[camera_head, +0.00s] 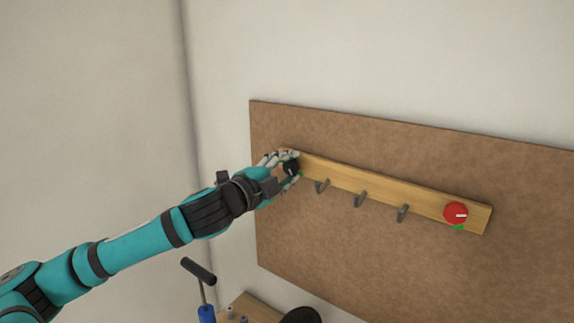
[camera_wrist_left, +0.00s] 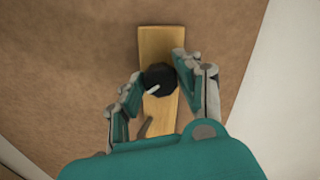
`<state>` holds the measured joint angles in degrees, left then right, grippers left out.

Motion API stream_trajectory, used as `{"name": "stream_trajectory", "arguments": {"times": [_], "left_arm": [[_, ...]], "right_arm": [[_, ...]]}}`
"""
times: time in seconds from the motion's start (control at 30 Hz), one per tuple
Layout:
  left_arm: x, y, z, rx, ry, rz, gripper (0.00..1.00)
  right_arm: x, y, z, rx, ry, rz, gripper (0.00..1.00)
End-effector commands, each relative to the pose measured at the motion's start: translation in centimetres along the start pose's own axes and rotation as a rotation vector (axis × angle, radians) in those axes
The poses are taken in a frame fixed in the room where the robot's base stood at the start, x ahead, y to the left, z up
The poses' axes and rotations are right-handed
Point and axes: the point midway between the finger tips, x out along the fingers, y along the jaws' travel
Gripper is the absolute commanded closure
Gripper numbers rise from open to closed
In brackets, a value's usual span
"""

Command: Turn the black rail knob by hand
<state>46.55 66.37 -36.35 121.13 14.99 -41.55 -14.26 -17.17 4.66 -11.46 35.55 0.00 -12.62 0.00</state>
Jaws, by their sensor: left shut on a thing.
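The black knob (camera_head: 291,167) sits at the left end of a wooden rail (camera_head: 340,176) on a brown board. My left gripper (camera_head: 287,164) is at it and partly covers it in the head view. In the left wrist view the fingers of my left gripper (camera_wrist_left: 158,84) stand on both sides of the black knob (camera_wrist_left: 158,78) and are shut on it. A white pointer mark on the knob points to the lower left there. A bit of green shows beside the knob in the head view. My right gripper is not in view.
A red knob (camera_head: 456,213) with a white mark is at the rail's right end, with green below it. Grey hooks (camera_head: 360,199) line the rail between the knobs. A blue-handled tool (camera_head: 206,312) stands below, near a wooden surface (camera_head: 250,308).

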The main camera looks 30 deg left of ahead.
Motion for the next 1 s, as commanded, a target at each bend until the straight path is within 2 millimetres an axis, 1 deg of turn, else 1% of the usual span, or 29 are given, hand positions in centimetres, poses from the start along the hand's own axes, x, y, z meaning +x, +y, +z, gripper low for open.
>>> {"name": "stream_trajectory", "arguments": {"times": [0.47,0.5,0.67,0.7,0.93,1.0], "left_arm": [[0.0,0.05,0.02,0.018,0.0,0.001,0.97],[0.0,0.05,0.02,0.017,0.0,0.001,0.64],[0.0,0.04,0.01,0.017,0.0,0.001,0.43],[0.0,0.04,0.01,0.017,0.0,0.001,0.42],[-0.04,0.02,0.01,0.016,0.0,0.0,0.42],[-0.33,0.02,0.04,0.017,-0.001,0.0,0.42]], "right_arm": [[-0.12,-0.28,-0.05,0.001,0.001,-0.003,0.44],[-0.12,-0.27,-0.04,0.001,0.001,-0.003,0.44],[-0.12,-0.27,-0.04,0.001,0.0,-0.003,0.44],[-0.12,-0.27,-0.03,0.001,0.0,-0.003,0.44],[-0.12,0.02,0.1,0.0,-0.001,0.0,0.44],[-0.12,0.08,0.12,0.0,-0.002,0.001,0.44]]}}
